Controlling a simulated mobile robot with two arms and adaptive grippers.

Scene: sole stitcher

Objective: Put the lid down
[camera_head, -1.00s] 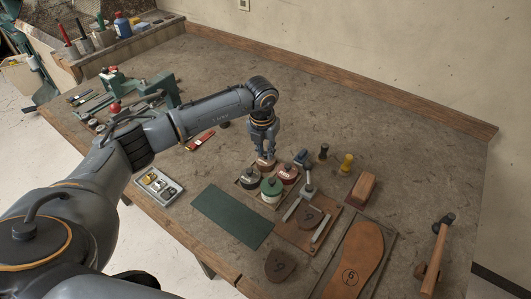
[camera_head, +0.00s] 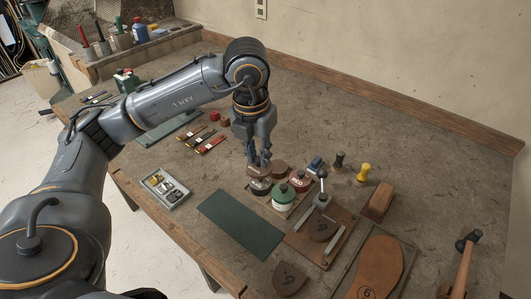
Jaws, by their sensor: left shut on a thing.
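My left gripper (camera_head: 259,159) points down, with its fingers shut on a small brown lid (camera_head: 257,173). The lid is just above or against the dark tin (camera_head: 260,188); I cannot tell whether they touch. A brown round tin (camera_head: 280,168) stands just right of the fingers. The green-and-white tin (camera_head: 284,196) and the red tin (camera_head: 300,181) stand nearby in the same cluster. My right gripper is not in view.
A dark green mat (camera_head: 241,224) lies in front of the tins, and a small parts tray (camera_head: 166,190) is to the left. A wooden board with a metal clamp (camera_head: 320,232) is at the right. The bench behind the tins is bare.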

